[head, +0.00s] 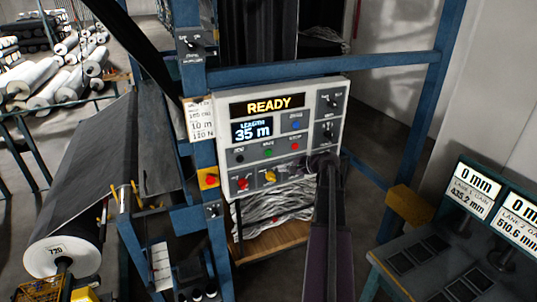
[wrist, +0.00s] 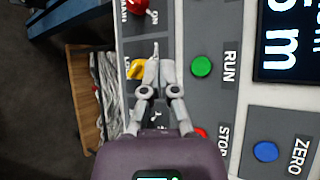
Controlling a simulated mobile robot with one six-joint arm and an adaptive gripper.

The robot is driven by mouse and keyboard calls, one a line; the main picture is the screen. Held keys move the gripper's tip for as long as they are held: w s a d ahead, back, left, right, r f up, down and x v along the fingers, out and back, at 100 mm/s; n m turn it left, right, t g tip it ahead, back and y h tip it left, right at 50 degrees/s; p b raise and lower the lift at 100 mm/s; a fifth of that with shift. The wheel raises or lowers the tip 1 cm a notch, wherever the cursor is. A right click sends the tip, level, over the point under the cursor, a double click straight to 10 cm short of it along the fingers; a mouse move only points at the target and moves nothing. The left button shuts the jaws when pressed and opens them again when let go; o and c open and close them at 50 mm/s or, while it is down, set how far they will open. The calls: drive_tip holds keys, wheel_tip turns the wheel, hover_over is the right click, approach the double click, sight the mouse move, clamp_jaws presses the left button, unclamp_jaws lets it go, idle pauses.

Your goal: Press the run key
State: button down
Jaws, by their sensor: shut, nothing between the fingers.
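The run key is a round green button (wrist: 201,66) beside the word RUN in the wrist view. In the head view the green key (head: 268,152) sits in the middle of a row on the pale control panel (head: 337,92). My gripper (wrist: 159,64) is shut and empty, its fingertips together. In the wrist view the tips appear between the green key and a yellow knob (wrist: 137,69), partly covering the knob. On the panel this is just below the run key. Whether the tips touch the panel cannot be told. The panel display (head: 267,106) reads READY.
A red stop key (head: 294,146) is right of the run key, a black key (head: 239,158) left. A blue ZERO key (wrist: 265,152) is above stop. A red knob (head: 242,183) is lower left. Blue frame posts (head: 205,150) stand beside the panel; a grey roll (head: 62,250) is at left.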

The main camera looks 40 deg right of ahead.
sight(267, 155)
drive_tip(key=shift+w, duration=0.15)
drive_tip(key=shift+w+d, duration=0.35)
drive_tip(key=shift+w, duration=1)
drive_tip(key=shift+w+d, duration=0.3)
drive_tip(key=shift+w, duration=1.1)
drive_tip(key=shift+w+d, duration=0.35)
drive_tip(key=shift+w, duration=1)
drive_tip(key=shift+w+d, duration=0.2)
drive_tip(key=shift+w, duration=0.65)
drive_tip(key=shift+s, duration=0.15)
drive_tip(key=shift+s+a, duration=0.2)
drive_tip(key=shift+s, duration=0.5)
drive_tip(key=shift+s+a, duration=0.2)
drive_tip(key=shift+s, duration=0.6)
drive_tip(key=shift+s+a, duration=0.2)
drive_tip(key=shift+s, duration=0.65)
drive_tip(key=shift+s+a, duration=0.2)
drive_tip(key=shift+s, duration=0.6)
